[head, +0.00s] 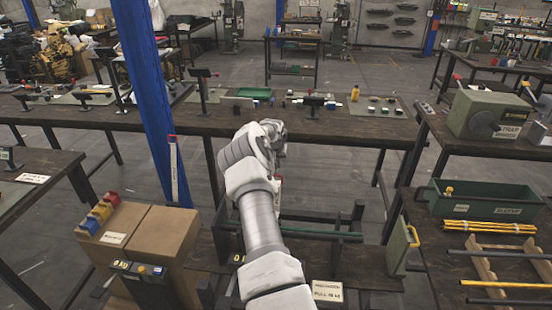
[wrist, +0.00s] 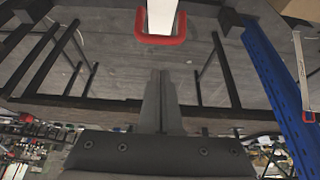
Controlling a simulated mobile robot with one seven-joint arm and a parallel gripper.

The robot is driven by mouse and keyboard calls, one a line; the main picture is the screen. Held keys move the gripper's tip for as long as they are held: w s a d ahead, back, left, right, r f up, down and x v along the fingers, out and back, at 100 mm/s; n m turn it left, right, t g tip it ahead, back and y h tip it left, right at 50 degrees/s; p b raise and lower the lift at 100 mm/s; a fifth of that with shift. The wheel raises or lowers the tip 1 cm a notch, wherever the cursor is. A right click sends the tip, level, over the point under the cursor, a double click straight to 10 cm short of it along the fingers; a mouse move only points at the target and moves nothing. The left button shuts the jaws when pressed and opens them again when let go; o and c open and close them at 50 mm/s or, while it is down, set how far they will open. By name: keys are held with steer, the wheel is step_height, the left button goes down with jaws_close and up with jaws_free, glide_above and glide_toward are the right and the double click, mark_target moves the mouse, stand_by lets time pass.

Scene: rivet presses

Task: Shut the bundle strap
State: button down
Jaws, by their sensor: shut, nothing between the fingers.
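My gripper (wrist: 160,75) is shut and empty, with its two fingers together in the middle of the wrist view. A white strip with a red U-shaped end (wrist: 160,39) hangs in from the top of that view, just beyond the fingertips in the picture and apart from them. It may be the strap; I cannot tell for sure. In the head view a white and red piece (head: 278,192) shows just right of my arm. A long green bar (head: 325,235) lies across a dark rack behind my forearm. My fingers are hidden in the head view.
A blue post (head: 151,90) stands left of my arm and also shows in the wrist view (wrist: 273,70). A long workbench (head: 330,125) crosses ahead. Cardboard boxes (head: 160,245) stand at left. A right bench holds a green tray (head: 485,205) and yellow rods (head: 490,227).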

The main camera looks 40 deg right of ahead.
steer(key=shift+a+f+p, duration=0.1)
steer(key=shift+f+p, duration=0.4)
steer(key=shift+f, duration=0.3)
steer(key=shift+s+a+r+p, duration=0.15)
steer(key=shift+s+a+p, duration=0.45)
steer(key=shift+s+a, duration=0.35)
steer(key=shift+a, duration=0.1)
steer(key=shift+b, duration=0.35)
